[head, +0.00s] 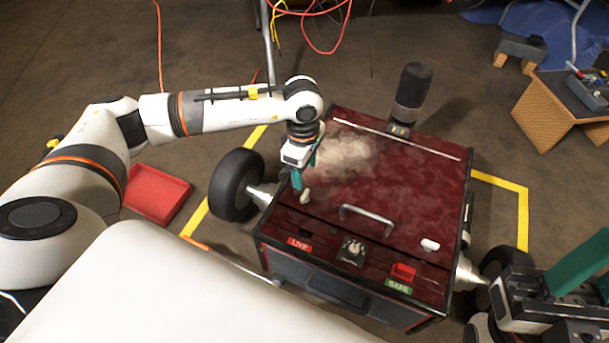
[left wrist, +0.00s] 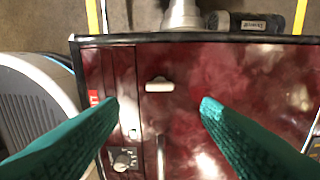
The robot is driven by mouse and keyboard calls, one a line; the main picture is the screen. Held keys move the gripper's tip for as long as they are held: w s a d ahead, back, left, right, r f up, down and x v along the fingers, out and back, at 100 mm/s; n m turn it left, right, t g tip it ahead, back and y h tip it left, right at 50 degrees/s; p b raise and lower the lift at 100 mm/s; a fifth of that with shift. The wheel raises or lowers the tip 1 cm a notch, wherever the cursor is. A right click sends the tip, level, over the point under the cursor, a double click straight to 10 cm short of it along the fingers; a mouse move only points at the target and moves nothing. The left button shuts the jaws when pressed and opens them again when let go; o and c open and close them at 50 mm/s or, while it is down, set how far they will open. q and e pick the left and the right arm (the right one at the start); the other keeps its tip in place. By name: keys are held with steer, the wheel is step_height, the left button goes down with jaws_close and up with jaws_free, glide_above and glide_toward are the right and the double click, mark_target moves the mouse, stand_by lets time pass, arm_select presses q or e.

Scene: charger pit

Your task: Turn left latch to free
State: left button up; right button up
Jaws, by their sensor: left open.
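The left latch (head: 305,197) is a small white tab on the left part of a dark red box lid (head: 400,185). In the left wrist view the latch (left wrist: 159,86) lies crosswise, centred between my fingers. My left gripper (head: 304,172) is open above it, with teal fingers apart on either side and nothing held. Whether they touch the lid is not clear. A second white latch (head: 429,245) sits at the lid's right. My right gripper (head: 580,272) is at the lower right, partly cut off, away from the box.
A metal handle (head: 367,215), a knob (head: 351,250) and a red switch (head: 403,271) lie along the box's near side. A dark cylinder (head: 410,90) stands at the back. Wheels (head: 238,185) flank the box. A red tray (head: 157,195) lies on the floor.

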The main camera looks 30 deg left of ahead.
arm_select(q)
step_height(320, 180, up, 3)
steer(key=shift+w+a+r+p, duration=0.1)
steer(key=shift+r+p, duration=0.1)
steer(key=shift+p, duration=0.2)
